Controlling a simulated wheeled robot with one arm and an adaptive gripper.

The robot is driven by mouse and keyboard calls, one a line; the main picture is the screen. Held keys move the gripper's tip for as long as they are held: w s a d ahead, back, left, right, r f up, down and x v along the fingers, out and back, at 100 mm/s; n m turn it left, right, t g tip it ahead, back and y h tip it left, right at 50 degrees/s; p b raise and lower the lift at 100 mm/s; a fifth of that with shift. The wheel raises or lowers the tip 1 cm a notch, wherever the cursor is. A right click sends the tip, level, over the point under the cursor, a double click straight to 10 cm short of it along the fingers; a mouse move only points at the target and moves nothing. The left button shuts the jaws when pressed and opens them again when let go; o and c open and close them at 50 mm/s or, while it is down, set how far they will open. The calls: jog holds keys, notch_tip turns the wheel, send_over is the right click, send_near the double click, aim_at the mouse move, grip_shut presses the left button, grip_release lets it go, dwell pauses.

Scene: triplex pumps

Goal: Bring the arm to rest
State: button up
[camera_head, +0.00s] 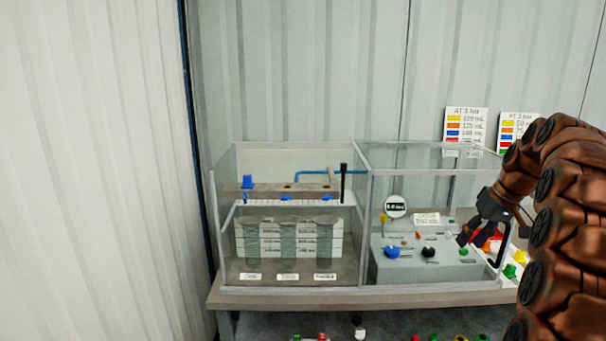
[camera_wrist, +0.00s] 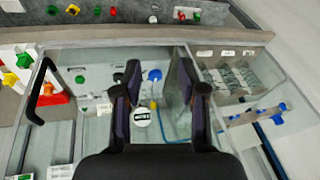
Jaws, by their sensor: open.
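My arm, brown and segmented, comes in at the right of the head view and bends over and down. My gripper (camera_head: 478,228) is at the right side of the glass case (camera_head: 362,235), in front of or over its right half; the exact gap is hard to tell. In the wrist view my gripper (camera_wrist: 160,88) has its two dark fingers wide apart with nothing held between them. Behind the fingers show a blue knob (camera_wrist: 155,75) and a round gauge (camera_wrist: 141,117). The gripper's lower body hides the bottom middle of that view.
The case's left half holds several clear cylinders (camera_head: 288,245) below a shelf with a blue fitting (camera_head: 247,182). A grey panel (camera_head: 400,268) with knobs fills the right half. A black handle (camera_head: 497,251) and coloured pieces (camera_head: 510,270) are close to my gripper. A lower shelf holds small parts.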

jog(key=s+a+f+g, duration=0.1)
jog(key=s+a, duration=0.6)
jog(key=a, duration=0.4)
jog(key=s+a+f+g, duration=0.1)
jog(key=s+a+g, duration=0.1)
jog(key=s+a, duration=0.65)
jog(key=s+a+f+h, duration=0.1)
jog(key=s+a+f, duration=0.1)
jog(key=s, duration=0.5)
jog(key=s+a+f+g, duration=0.1)
jog(key=s+a+f, duration=0.2)
jog(key=s+f, duration=0.2)
jog(key=s+a+f+m+h, duration=0.1)
jog(key=s+a+f, duration=0.1)
jog(key=s, duration=0.9)
jog(key=shift+a+f+g+h, duration=0.3)
jog(key=shift+a+f, duration=0.1)
jog(key=shift+f, duration=0.35)
